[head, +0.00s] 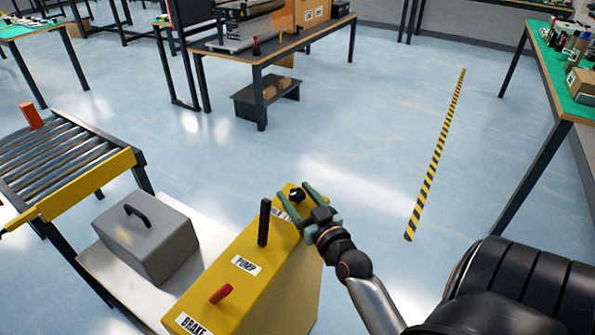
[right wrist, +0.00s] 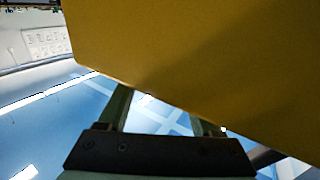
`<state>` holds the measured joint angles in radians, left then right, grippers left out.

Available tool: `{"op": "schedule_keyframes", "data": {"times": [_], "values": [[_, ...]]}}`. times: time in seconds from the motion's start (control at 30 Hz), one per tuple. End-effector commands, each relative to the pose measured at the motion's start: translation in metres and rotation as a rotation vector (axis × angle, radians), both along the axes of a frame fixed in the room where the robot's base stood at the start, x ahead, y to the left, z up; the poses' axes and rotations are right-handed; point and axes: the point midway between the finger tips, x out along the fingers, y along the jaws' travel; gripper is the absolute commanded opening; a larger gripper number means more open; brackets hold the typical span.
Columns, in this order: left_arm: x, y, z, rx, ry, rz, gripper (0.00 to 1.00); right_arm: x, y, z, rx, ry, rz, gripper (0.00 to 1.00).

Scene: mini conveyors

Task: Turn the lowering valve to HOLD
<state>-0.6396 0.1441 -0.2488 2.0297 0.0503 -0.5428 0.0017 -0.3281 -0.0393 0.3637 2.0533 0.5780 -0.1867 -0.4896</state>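The yellow control box (head: 235,285) stands at the bottom centre of the head view. A small black knob (head: 296,193), apparently the lowering valve, sits at its far end. A white label beside it is partly hidden by my gripper, so the valve's setting cannot be read. My right gripper (head: 297,193) is open, its two green fingers apart on either side of the knob; I cannot tell whether they touch it. In the right wrist view the fingers (right wrist: 165,110) are spread, with the box's yellow side (right wrist: 190,50) filling the top. My left gripper is out of view.
The box also carries a black upright lever (head: 264,222) by the PUMP label (head: 245,265) and a red-handled lever (head: 221,293) by the BRAKE label. A grey case (head: 150,240) with a handle rests on a pale platform beside a roller conveyor (head: 55,150).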

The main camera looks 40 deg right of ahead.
Motion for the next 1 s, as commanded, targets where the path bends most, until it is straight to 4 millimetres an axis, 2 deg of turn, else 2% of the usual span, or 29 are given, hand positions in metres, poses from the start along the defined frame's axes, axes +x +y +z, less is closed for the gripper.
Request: {"op": "schedule_keyframes", "data": {"times": [0.3,0.47,1.0], "values": [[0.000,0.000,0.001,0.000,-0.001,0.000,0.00,0.000,0.000,0.002,-0.002,-0.004,-0.001,0.75],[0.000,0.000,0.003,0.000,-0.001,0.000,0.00,-0.009,0.002,0.001,-0.003,0.000,0.000,0.75],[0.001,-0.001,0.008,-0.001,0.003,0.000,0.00,-0.093,0.024,0.001,-0.001,0.002,0.001,0.75]]}}
